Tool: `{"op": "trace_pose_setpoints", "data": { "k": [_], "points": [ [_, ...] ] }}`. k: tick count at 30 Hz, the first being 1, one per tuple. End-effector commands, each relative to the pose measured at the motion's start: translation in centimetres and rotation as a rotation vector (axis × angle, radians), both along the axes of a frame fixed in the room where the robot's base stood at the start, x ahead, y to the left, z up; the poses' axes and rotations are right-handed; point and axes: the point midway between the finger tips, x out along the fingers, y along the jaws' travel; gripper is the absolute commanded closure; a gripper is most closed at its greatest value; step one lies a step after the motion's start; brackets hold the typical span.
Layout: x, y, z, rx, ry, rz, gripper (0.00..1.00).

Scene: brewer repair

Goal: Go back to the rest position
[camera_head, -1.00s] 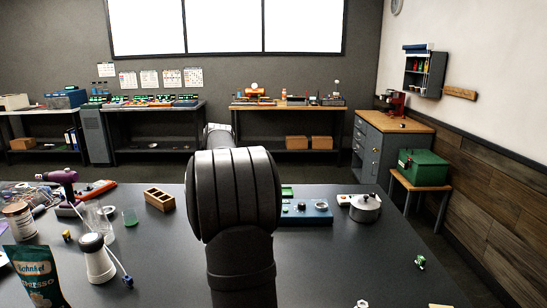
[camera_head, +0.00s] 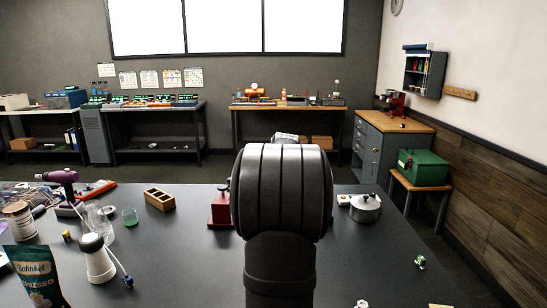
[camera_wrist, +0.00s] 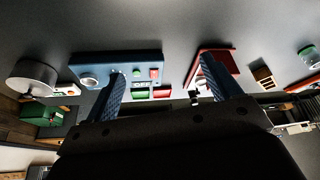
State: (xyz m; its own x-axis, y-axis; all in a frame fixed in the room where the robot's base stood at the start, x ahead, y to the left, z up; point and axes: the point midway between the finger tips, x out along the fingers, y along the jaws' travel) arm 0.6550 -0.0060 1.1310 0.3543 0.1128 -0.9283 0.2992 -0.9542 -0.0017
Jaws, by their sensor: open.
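My gripper (camera_wrist: 163,66) shows in the wrist view with its two dark blue fingers spread apart and nothing between them. Past the fingers, a blue control box (camera_wrist: 140,62) with a knob and coloured buttons shows on the left. A red stand (camera_wrist: 236,62) shows on the right. In the head view my arm rises in the middle and hides the gripper. The red stand also shows there (camera_head: 219,210), partly behind my arm.
A metal pot (camera_head: 365,208) stands right of my arm. On the left are a wooden divided box (camera_head: 160,199), a white-bodied jar (camera_head: 97,262), a green pouch (camera_head: 37,276) and a drill (camera_head: 63,181). The right front of the table is mostly clear.

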Motion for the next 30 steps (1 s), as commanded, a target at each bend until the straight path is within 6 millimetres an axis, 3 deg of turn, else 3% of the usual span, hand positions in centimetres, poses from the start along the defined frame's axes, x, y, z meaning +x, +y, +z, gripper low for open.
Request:
{"op": "trace_pose_setpoints", "data": {
  "k": [21, 30],
  "points": [
    [-3.9, -13.9, -1.7, -0.001, 0.000, -0.292, 0.18],
    [-5.7, -17.8, -2.2, -0.002, -0.002, -0.384, 0.18]
  ]
}}
